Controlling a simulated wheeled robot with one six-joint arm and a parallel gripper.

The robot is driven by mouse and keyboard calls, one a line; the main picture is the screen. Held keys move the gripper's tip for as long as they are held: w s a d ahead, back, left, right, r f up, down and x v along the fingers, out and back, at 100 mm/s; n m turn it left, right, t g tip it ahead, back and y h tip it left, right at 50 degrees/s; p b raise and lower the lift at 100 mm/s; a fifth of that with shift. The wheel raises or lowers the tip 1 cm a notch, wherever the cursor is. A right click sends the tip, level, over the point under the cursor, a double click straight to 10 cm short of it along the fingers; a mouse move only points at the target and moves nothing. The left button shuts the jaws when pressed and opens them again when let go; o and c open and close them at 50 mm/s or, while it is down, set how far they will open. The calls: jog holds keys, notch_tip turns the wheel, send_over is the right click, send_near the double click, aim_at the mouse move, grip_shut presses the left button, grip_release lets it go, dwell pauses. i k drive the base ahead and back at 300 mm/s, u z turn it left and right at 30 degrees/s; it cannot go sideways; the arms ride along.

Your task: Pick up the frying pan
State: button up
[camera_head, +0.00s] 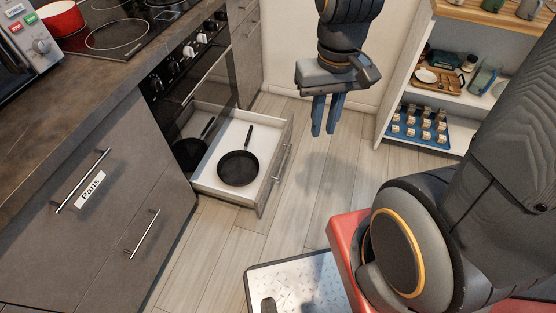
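A black frying pan (238,168) lies flat in the open white drawer (209,172) below the oven. Its handle points up in the picture, toward the back of the drawer. My gripper (323,128) hangs with its blue fingers pointing down, to the right of the drawer and above the floor. A narrow gap shows between the fingers, and nothing is held. The gripper is apart from the pan. A second dark pan shape (190,153) shows at the drawer's left, near the oven front; it may be a reflection.
A cabinet labelled "Pans" (83,196) is closed at the left. The oven knobs (186,52) and cooktop (115,38) are above the drawer. A red pot (61,18) sits on the cooktop. A shelf (462,98) with cups and items stands at the right. Floor (315,185) is clear between.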

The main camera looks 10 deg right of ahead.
aim_at(237, 168)
jog(key=z, duration=1.55)
jog(key=i, duration=1.8)
jog(key=u, duration=3.65)
jog(key=i, duration=0.5)
